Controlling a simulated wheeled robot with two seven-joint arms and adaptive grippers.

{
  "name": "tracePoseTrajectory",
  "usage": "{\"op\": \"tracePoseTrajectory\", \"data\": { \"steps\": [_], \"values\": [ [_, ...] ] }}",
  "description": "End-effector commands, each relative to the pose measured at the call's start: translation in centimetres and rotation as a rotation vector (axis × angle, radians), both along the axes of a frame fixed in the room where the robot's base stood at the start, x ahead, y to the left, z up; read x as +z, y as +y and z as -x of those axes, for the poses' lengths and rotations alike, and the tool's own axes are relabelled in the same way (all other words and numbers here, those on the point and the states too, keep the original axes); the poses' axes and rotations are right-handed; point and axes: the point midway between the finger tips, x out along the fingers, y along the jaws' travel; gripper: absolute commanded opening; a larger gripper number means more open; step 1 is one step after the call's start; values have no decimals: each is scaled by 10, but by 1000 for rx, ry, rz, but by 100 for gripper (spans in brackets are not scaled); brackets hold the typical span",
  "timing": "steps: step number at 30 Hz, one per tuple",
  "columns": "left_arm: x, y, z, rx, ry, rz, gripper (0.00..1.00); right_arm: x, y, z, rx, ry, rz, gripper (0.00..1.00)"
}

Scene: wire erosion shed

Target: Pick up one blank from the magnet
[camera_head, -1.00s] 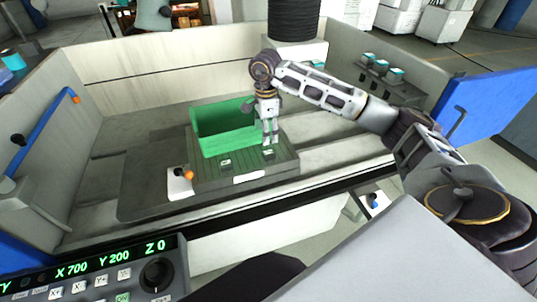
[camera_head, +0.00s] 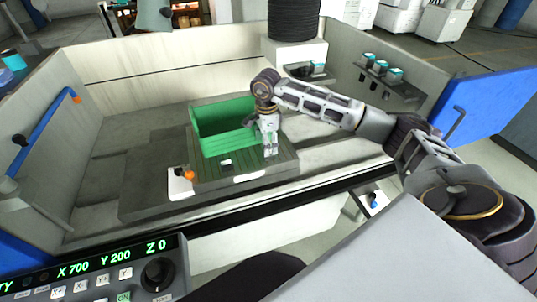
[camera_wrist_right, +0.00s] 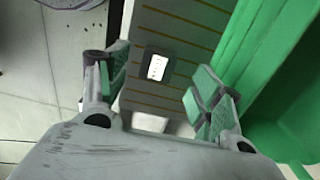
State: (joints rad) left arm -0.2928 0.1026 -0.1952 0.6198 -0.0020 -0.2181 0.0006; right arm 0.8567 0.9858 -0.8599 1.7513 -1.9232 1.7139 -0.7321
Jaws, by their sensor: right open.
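The magnet (camera_head: 240,177) is a flat grey slab with fine stripes, lying on the machine bed in the head view. One small blank (camera_head: 225,163), dark with a white mark, lies on it to the left of my right gripper (camera_head: 270,152). The right gripper points down over the magnet's right part and hides what lies beneath it. In the right wrist view the gripper (camera_wrist_right: 160,88) is open, its green-padded fingers apart. A dark blank with a white label (camera_wrist_right: 157,66) shows on the striped magnet (camera_wrist_right: 180,30) between them, not gripped. My left gripper is out of view.
A green bin (camera_head: 218,138) stands directly behind the magnet, close to my right gripper; it fills the right side of the wrist view (camera_wrist_right: 270,75). An orange-tipped handle (camera_head: 187,175) sits at the magnet's left end. Machine walls surround the bed.

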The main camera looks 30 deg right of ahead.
Motion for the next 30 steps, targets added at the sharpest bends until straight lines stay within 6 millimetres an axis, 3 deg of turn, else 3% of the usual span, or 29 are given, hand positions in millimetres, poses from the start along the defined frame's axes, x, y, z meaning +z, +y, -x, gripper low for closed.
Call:
{"op": "tracePoseTrajectory", "data": {
  "steps": [12,28,30],
  "values": [
    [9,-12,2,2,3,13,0,-39,-1,2,-1,1,1,66],
    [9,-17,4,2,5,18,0,-42,-1,2,0,0,0,66],
    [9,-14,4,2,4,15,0,-42,-1,2,0,0,0,57]
  ]
}}
